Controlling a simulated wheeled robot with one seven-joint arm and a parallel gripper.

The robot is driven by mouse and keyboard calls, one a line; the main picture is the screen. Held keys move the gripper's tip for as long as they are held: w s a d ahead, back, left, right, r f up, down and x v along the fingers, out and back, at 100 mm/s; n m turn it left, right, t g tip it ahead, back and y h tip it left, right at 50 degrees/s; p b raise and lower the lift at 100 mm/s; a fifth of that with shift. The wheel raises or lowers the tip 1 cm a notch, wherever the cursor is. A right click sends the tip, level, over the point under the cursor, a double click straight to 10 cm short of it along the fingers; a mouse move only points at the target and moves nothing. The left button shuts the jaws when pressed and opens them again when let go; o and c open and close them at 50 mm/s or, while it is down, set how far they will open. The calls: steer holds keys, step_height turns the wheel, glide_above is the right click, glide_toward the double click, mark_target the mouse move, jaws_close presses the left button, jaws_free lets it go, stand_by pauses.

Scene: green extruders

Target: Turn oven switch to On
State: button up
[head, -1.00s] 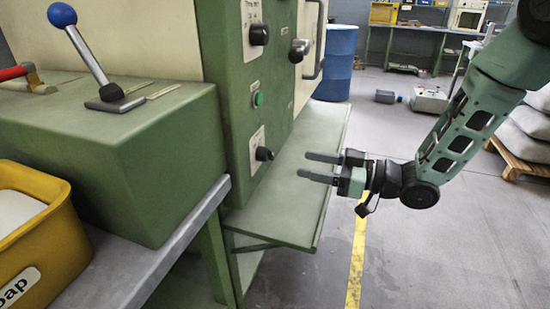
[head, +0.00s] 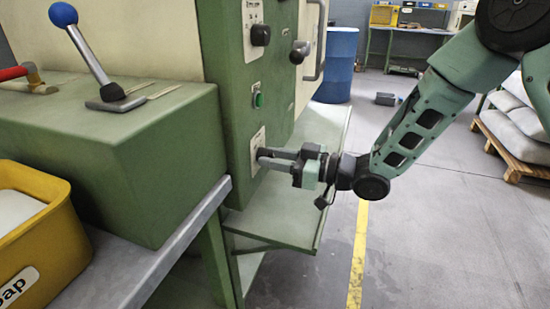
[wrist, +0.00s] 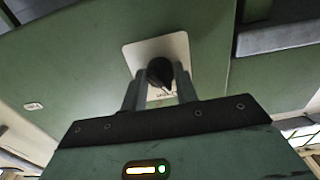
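The oven switch is a black rotary knob (wrist: 160,73) on a pale label plate (wrist: 174,49), low on the green machine's panel. In the wrist view the knob sits between the two fingers of my gripper (wrist: 160,88). The fingers stand apart, one on each side of the knob, with narrow gaps; contact cannot be made out. In the head view my gripper (head: 268,158) reaches left to the panel, and its fingertips cover the knob. Part of the label plate (head: 257,140) still shows above them. The knob's lettering is too small to read.
A green button (head: 258,100) and an upper black knob (head: 260,35) are above on the panel. A handle (head: 318,45) sticks out to their right. A green shelf (head: 275,215) lies below my gripper. A lever box (head: 120,150) stands at left.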

steer(key=c, duration=0.3)
steer(key=shift+p, duration=0.3)
steer(key=shift+r+m+p, duration=0.2)
steer(key=shift+m+p, duration=0.75)
steer(key=shift+m, duration=0.05)
steer(key=m+p, duration=0.2)
steer(key=shift+m, duration=0.3)
steer(key=m+p, duration=0.3)
steer(key=shift+m, duration=0.4)
steer(key=shift+s+f+m+p, duration=0.1)
steer(key=shift+f+m+p, duration=0.05)
steer(key=shift+m+p, duration=1.35)
steer(key=shift+m, duration=0.4)
